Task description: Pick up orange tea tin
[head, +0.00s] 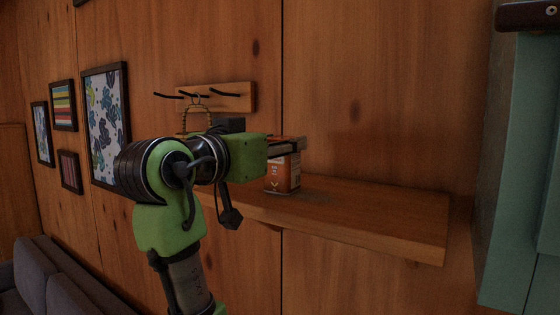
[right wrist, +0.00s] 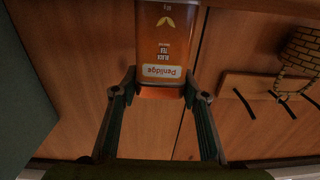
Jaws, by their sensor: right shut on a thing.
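The orange tea tin (head: 283,178) is at the wooden wall shelf (head: 380,215) in the head view, its upper part partly covered by my gripper. I cannot tell whether its base touches the shelf. My right gripper (head: 288,146) reaches it from the left and is shut on it. In the right wrist view the tin (right wrist: 165,42) appears upside down, with its label facing the camera and one finger of the gripper (right wrist: 160,88) on each side. My left gripper is not in view.
The shelf is bare to the right of the tin. A wall rack with black hooks (head: 235,97) holds a hanging woven basket (head: 195,120) behind my arm. A teal cabinet (head: 515,190) stands at the right. Framed pictures (head: 106,120) and a grey sofa (head: 60,280) are at the left.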

